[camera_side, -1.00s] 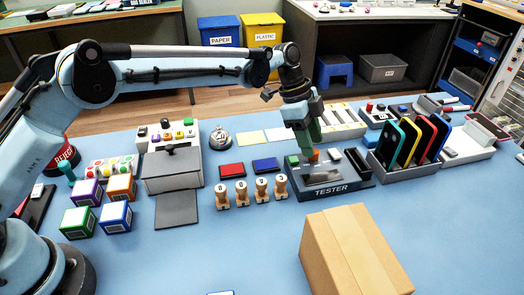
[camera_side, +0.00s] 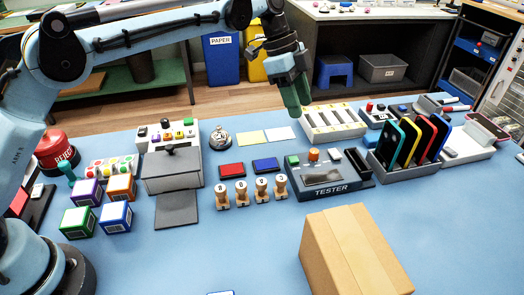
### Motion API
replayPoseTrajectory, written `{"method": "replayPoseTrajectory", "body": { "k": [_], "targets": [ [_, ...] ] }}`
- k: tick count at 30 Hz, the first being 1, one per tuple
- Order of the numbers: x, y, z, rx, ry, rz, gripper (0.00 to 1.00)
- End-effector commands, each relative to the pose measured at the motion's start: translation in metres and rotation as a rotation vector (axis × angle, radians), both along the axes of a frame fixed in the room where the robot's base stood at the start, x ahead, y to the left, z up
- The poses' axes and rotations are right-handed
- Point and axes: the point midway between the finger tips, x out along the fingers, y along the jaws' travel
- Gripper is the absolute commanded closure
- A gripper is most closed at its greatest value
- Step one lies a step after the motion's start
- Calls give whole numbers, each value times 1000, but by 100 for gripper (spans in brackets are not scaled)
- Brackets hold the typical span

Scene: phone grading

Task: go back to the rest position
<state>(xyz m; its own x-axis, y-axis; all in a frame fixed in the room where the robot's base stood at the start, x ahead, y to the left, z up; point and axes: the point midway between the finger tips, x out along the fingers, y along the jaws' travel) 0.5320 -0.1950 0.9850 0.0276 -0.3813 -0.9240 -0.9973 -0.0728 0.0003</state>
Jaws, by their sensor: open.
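My gripper (camera_side: 294,108) is raised above the back of the blue table. Its green fingers point down and hold nothing that I can see. The gap between the fingers is hard to make out from this side. The dark tester (camera_side: 340,189) stands below and to the right of it, apart from it, with an orange knob (camera_side: 313,155) and a green button (camera_side: 293,161) on top.
A cardboard box (camera_side: 352,255) stands at the front. Phones stand in a grey rack (camera_side: 402,167) at right. Stamps, ink pads (camera_side: 265,164), a bell (camera_side: 219,138) and coloured cubes (camera_side: 116,217) cover the middle and left. The front left table is mostly clear.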

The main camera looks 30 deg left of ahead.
Motion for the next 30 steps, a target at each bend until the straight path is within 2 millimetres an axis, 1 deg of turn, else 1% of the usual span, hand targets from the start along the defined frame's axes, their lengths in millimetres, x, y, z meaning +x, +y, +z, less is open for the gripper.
{"method": "replayPoseTrajectory", "body": {
  "k": [4,8,12,18,24,30],
  "targets": [
    [-5,10,9,8,-3,61,51],
    [-17,29,25,22,-10,192,51],
    [-38,55,42,33,-22,366,51],
    [-74,89,55,32,-45,609,51],
    [-117,122,56,11,-74,846,51],
    [-163,150,43,-30,-108,1074,51]
  ]
}}
